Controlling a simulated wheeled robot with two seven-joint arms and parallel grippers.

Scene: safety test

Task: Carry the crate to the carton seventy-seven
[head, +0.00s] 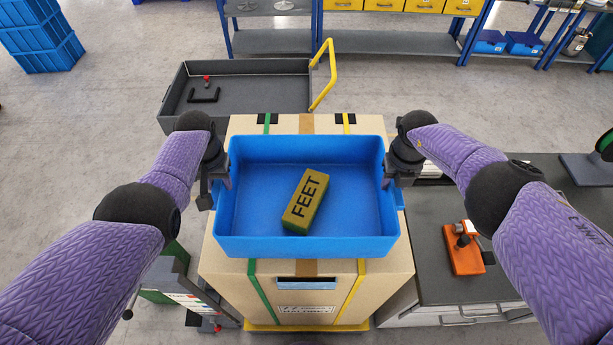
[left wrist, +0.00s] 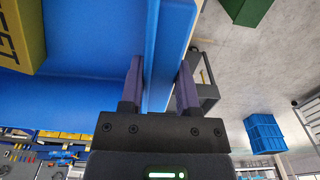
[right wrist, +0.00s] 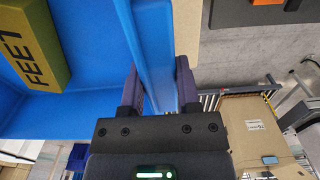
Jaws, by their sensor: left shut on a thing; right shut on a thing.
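The blue crate (head: 305,245) is held level between my two grippers, over a large cardboard carton (head: 290,290) with green and yellow straps. I cannot tell if the crate touches the carton's top. A yellow-green block marked FEET (head: 306,200) lies in the crate; it also shows in the right wrist view (right wrist: 32,45). My left gripper (head: 212,185) is shut on the crate's left wall, one finger each side, as the left wrist view (left wrist: 160,85) shows. My right gripper (head: 392,175) is shut on the right wall (right wrist: 158,85). No number seventy-seven is readable on the carton.
A grey cart (head: 250,92) with a yellow handle (head: 325,75) stands behind the carton. A dark-topped bench (head: 440,270) with an orange tool (head: 463,248) is close on the right. Blue crates (head: 40,40) are stacked far left. Shelves (head: 390,42) line the back. Open floor lies left.

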